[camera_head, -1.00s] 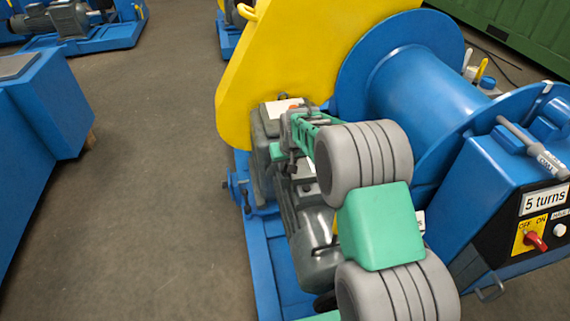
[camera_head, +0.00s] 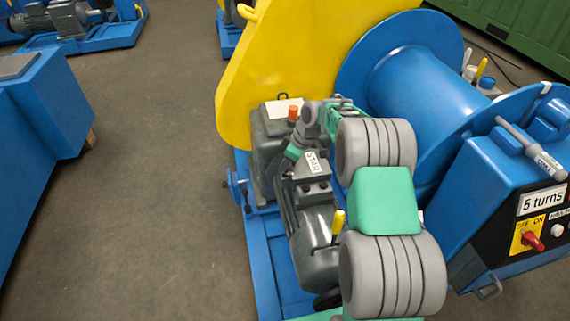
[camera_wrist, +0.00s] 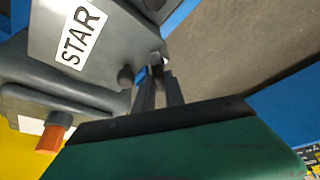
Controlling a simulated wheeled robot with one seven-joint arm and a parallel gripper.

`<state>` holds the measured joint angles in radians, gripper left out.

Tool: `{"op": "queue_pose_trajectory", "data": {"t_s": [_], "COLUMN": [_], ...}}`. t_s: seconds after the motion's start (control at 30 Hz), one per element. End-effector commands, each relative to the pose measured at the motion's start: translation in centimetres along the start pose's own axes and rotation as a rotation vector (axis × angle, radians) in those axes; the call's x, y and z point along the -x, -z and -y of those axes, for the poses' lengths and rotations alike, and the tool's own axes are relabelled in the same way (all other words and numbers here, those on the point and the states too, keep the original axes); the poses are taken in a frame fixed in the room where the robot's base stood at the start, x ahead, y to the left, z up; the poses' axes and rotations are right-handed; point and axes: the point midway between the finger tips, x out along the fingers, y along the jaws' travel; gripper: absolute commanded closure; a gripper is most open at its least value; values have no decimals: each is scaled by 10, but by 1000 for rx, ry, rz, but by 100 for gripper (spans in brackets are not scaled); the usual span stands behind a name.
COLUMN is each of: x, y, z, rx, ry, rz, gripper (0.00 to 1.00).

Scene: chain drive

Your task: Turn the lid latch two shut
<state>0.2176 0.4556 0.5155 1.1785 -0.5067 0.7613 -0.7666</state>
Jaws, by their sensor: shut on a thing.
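The grey motor terminal box carries a lid (camera_head: 318,190) with a white STAR label (camera_head: 313,162); the label also shows large in the wrist view (camera_wrist: 82,36). My gripper (camera_wrist: 158,72) is at the lid's edge in the wrist view, its two dark fingers close together around a small latch (camera_wrist: 163,58). The latch is mostly hidden between the fingertips, so its turn angle cannot be told. A dark round knob (camera_wrist: 125,75) sits just left of the fingers. In the head view my wrist is beside the box's far end and the fingertips are hard to make out.
An orange cylinder (camera_head: 293,113) stands on a grey box behind my wrist; it also shows in the wrist view (camera_wrist: 50,138). A yellow handle (camera_head: 338,222) rises beside the motor. The yellow guard (camera_head: 300,50) and blue drum (camera_head: 430,90) are close by. Floor on the left is open.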

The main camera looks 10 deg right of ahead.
Motion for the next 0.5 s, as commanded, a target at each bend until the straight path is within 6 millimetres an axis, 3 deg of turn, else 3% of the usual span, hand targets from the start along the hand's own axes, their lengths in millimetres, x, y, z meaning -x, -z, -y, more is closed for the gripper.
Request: {"op": "queue_pose_trajectory", "data": {"t_s": [0.5], "x": [1], "y": [0], "z": [-1], "rx": [417], "ry": [173], "rz": [0], "gripper": [100]}}
